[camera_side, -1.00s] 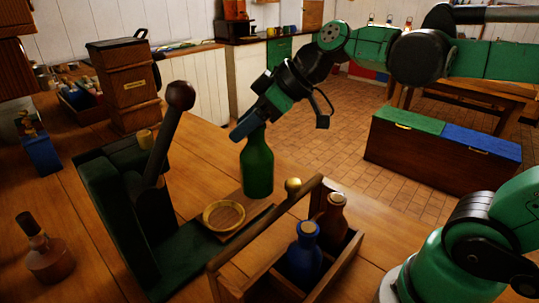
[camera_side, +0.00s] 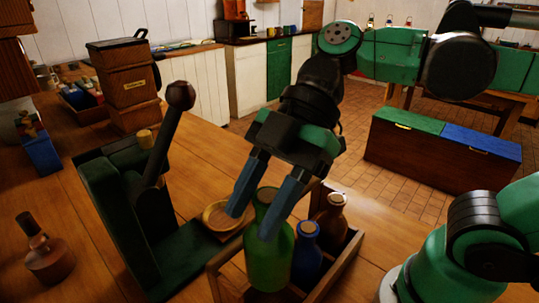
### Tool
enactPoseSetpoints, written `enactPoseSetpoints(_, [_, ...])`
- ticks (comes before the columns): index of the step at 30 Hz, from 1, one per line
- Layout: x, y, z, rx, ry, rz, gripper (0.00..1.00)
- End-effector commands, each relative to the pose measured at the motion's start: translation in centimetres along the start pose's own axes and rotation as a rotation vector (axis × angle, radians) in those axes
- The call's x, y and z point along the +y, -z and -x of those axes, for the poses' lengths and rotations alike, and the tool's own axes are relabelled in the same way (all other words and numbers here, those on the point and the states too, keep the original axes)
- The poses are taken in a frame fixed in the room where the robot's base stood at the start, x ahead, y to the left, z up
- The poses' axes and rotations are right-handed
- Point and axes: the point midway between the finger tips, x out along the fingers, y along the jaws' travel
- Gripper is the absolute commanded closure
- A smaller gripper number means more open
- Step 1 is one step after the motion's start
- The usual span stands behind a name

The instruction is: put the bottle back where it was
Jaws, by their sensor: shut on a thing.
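The green bottle (camera_side: 268,262) stands upright at the wooden carrier (camera_side: 345,262), left of the blue bottle (camera_side: 307,255). It covers part of the carrier's handle; I cannot tell whether its base rests on the carrier's floor. My gripper (camera_side: 253,218) points down with its blue fingers at the bottle's neck, shut on it. A brown bottle (camera_side: 331,218) stands in the carrier behind the blue one. The round wooden dish (camera_side: 219,221) on the green press (camera_side: 186,262) is empty and partly hidden by a finger.
The press lever with its dark ball (camera_side: 180,95) rises left of my gripper. A brown flask (camera_side: 47,255) stands at the far left. Stacked wooden boxes (camera_side: 128,85) and a blue box (camera_side: 42,153) stand behind.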

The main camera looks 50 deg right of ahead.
Motion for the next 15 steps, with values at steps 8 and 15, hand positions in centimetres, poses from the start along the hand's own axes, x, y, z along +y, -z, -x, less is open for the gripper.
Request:
enactPoseSetpoints(8, [0.1,-3.9,-3.9,0.001,-0.001,-0.001,1.0])
enactPoseSetpoints(15, [0.1,-5.1,-5.1,0.001,-0.002,-0.002,1.0])
